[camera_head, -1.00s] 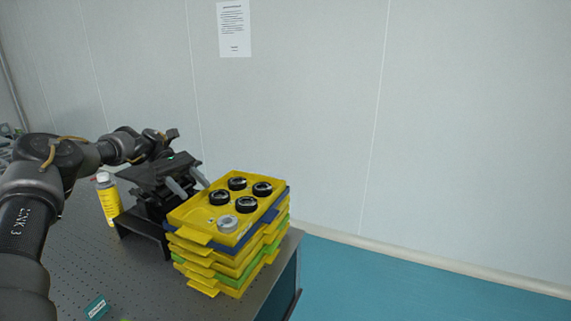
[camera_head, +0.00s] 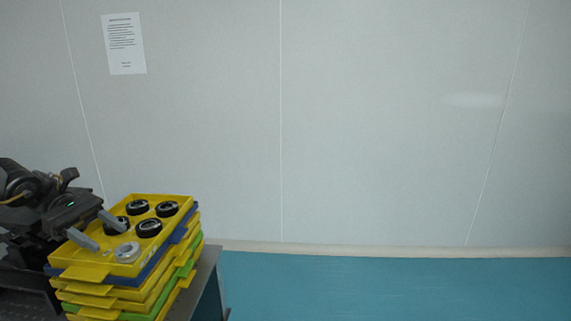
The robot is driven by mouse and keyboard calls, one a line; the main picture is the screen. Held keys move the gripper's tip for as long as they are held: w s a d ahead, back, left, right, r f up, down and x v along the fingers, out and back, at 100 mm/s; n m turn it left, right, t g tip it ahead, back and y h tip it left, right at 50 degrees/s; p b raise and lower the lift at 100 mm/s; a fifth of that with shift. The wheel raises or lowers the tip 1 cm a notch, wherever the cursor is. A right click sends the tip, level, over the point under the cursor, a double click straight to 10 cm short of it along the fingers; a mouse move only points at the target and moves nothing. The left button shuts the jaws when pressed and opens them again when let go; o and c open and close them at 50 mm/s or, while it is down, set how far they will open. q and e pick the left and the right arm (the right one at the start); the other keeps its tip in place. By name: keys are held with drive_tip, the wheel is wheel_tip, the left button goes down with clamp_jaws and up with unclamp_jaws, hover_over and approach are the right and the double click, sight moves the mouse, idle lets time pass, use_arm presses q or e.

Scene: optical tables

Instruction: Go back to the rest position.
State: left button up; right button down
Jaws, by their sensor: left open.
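My left gripper (camera_head: 98,231) comes in from the left and is open. Its two grey fingers are apart and appear over the near-left part of the top yellow tray (camera_head: 122,268). I see nothing held between them. The tray holds several black rings and one grey ring (camera_head: 127,252). Whether the fingers touch the tray cannot be told. My right gripper is not in view.
The top tray lies on a stack of yellow, blue (camera_head: 160,266) and green trays at the corner of the dark optical table (camera_head: 205,284). Blue floor (camera_head: 390,285) lies clear to the right. A pale wall (camera_head: 370,120) with a paper notice (camera_head: 124,44) stands behind.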

sight(127, 249)
use_arm(q)
drive_tip(key=shift+x, duration=2.25)
drive_tip(key=shift+a, duration=0.1)
